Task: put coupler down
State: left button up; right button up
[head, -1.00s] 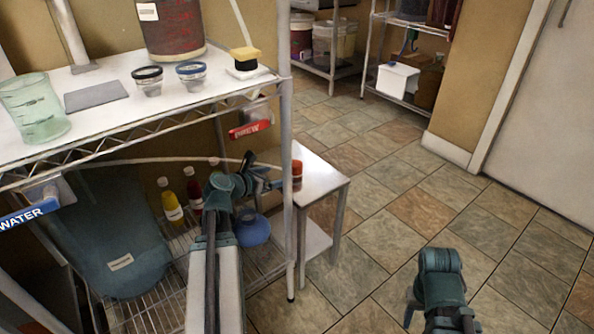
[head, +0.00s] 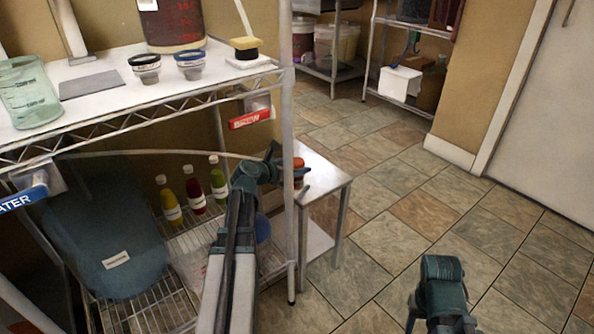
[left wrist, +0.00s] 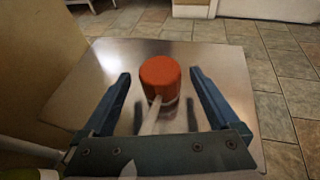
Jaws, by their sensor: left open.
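An orange-red cylindrical piece, which I take to be the coupler (left wrist: 160,76), stands upright on a small metal table (left wrist: 105,58). It also shows in the head view (head: 298,163), partly behind my gripper. My left gripper (left wrist: 160,80) is open, with one finger on each side of the piece and a visible gap on both sides. A pale, narrow tube-like thing (left wrist: 151,115) runs from the front of the piece toward the gripper's palm. I cannot tell whether they are joined. My right arm shows at lower right, without visible fingers.
A wire rack post (head: 287,200) stands close left of the small table. Its lower shelf holds a large blue-grey container (head: 120,235) and yellow, red and green bottles (head: 218,180). Jars (head: 190,65) stand on the upper shelf. The tiled floor to the right is open.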

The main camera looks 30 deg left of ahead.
aim_at(297, 161)
pick_arm(q)
jog(key=shift+x, duration=0.95)
grip_shut()
notch_tip(297, 161, up, 4)
jog(key=p, duration=0.3)
jog(key=shift+f, duration=0.25)
jog(key=shift+s+r+p, duration=0.25)
jog(key=shift+r+p, duration=0.05)
jog(key=shift+p, duration=0.1)
jog(key=s+a, duration=0.2)
jog(key=s, duration=1.5)
jog(key=shift+s+f, duration=0.25)
